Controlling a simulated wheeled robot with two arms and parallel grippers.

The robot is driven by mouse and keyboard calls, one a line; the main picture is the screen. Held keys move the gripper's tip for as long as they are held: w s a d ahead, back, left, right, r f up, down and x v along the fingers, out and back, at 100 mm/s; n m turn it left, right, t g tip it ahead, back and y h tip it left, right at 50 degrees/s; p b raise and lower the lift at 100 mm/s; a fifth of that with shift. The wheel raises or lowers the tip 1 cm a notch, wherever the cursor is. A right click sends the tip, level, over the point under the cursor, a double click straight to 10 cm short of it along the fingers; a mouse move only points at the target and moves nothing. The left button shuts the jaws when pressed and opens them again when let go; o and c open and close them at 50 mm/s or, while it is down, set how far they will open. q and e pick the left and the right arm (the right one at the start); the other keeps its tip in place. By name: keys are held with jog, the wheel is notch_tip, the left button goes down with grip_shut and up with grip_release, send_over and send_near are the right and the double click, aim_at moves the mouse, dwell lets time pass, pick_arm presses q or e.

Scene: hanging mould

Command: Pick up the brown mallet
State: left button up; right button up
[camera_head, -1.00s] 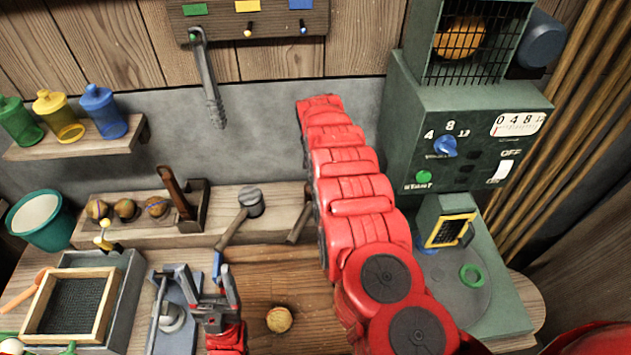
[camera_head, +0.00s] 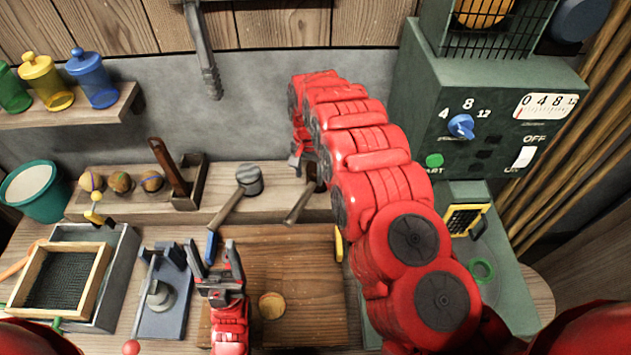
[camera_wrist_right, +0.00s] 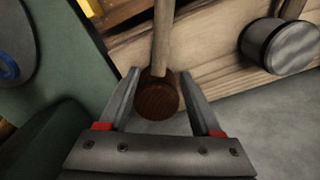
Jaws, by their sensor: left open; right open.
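The brown mallet lies on the wooden ledge at the back, with its pale handle (camera_head: 302,204) pointing forward. Its dark brown head (camera_head: 314,182) is partly hidden by my right arm in the head view. In the right wrist view the round brown head (camera_wrist_right: 158,98) sits between the two fingers of my right gripper (camera_wrist_right: 160,82), which are spread on either side; I cannot tell if they touch it. The right gripper (camera_head: 302,160) is open. My left gripper (camera_head: 212,248) is open and empty above the bench, far from the mallet.
A grey-headed mallet (camera_head: 250,181) with a blue grip lies left of the brown one. A green machine (camera_head: 475,130) stands close on the right. A wooden board (camera_head: 290,255) with a small round piece (camera_head: 271,305) lies in front.

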aim_at(309, 188)
jog(key=shift+s+f+p, duration=0.15)
jog(key=shift+f+p, duration=0.35)
jog(key=shift+f, duration=0.3)
jog(key=f+p, duration=0.1)
jog(key=f, duration=0.2)
jog(key=shift+s+f, duration=0.1)
jog(key=shift+s, duration=0.1)
jog(key=shift+a+f, duration=0.1)
jog(key=shift+f, duration=0.5)
jog(key=shift+r, duration=0.1)
grip_shut()
